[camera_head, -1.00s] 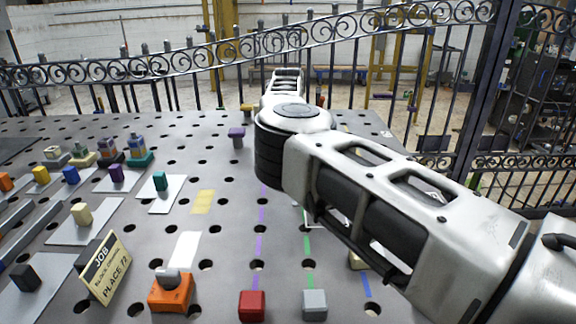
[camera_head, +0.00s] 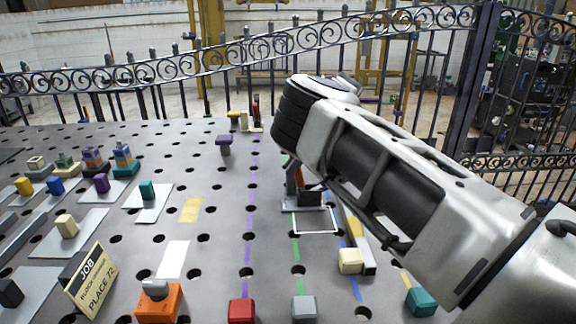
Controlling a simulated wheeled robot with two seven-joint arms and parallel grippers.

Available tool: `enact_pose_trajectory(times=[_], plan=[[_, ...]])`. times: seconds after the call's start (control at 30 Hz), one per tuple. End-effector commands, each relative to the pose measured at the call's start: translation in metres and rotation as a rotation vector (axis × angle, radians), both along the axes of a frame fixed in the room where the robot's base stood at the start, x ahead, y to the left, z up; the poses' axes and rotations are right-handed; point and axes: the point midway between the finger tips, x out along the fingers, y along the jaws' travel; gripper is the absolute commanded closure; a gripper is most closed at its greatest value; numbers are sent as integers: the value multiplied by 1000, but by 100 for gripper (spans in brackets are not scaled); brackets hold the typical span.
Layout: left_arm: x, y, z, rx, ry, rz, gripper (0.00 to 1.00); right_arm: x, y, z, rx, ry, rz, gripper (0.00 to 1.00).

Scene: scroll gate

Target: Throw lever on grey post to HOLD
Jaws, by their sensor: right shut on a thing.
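My right arm (camera_head: 380,165) comes in from the right and crosses the middle of the camera_head view. Its bulk hides most of my right gripper, and I cannot make out the jaw tips or the thing held in them. No HOLD marking is readable. My left gripper is not in view.
Red (camera_head: 242,311), grey (camera_head: 304,308) and teal (camera_head: 421,301) blocks line the near edge; a cream block (camera_head: 351,261) lies under the arm. Coloured blocks fill the left. A scroll gate (camera_head: 200,72) stands behind.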

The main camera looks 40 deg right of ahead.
Motion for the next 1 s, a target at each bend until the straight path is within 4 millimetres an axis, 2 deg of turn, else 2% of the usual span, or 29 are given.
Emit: enact_pose_trajectory(times=[0.67, 0.7, 0.77, 1.0], plan=[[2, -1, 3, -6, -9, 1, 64, -3, -6, 3, 61, -43, 0, 100], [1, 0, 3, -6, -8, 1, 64, -3, -6, 3, 61, -43, 0, 75], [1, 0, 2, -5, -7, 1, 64, -3, -6, 3, 61, -42, 0, 62], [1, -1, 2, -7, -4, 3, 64, -3, -6, 2, 62, -39, 0, 62]])
